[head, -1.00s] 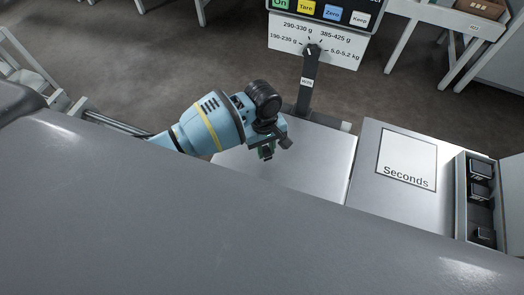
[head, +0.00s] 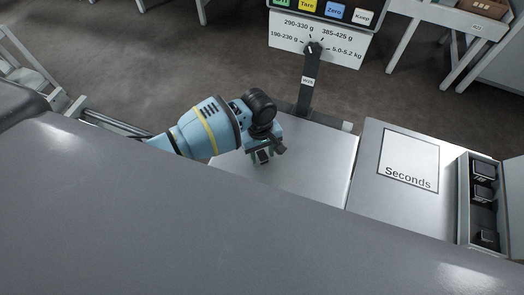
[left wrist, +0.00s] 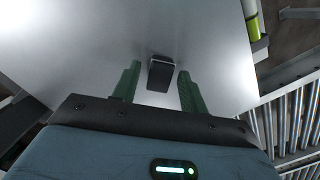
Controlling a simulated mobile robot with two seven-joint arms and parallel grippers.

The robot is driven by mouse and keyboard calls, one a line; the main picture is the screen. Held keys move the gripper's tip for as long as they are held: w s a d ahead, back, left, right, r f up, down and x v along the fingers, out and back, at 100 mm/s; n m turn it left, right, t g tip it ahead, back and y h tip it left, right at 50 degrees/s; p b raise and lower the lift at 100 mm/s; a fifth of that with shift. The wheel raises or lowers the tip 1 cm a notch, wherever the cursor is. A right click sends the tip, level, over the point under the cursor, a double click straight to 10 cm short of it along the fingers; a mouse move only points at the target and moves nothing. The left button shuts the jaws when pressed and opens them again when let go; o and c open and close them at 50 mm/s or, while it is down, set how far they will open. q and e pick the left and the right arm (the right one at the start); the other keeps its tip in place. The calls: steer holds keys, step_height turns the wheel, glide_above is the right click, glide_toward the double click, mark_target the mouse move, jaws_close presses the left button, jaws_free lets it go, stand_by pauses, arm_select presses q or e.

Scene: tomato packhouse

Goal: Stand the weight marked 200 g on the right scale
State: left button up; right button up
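A small dark block-shaped weight (head: 263,157) stands on the bare metal plate of the scale (head: 318,165). It also shows in the left wrist view (left wrist: 160,74); I cannot read its marking. My left gripper (head: 262,154) is over the plate at the weight. In the left wrist view its green fingers (left wrist: 160,88) are apart, one on each side of the weight, with a visible gap to each. My right gripper is not in view.
A grey case (head: 464,199) with several dark weights lies at the right. A square sheet marked Seconds (head: 408,160) lies on the metal surface beside the plate. The scale's post (head: 309,85) and range sign (head: 345,46) rise behind. A large grey surface (head: 200,230) fills the foreground.

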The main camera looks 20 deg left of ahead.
mark_target(260, 151)
arm_select(q)
steer(key=shift+r, duration=0.1)
step_height(260, 151, up, 12)
steer(key=w+a+p, duration=0.1)
steer(key=p, duration=0.1)
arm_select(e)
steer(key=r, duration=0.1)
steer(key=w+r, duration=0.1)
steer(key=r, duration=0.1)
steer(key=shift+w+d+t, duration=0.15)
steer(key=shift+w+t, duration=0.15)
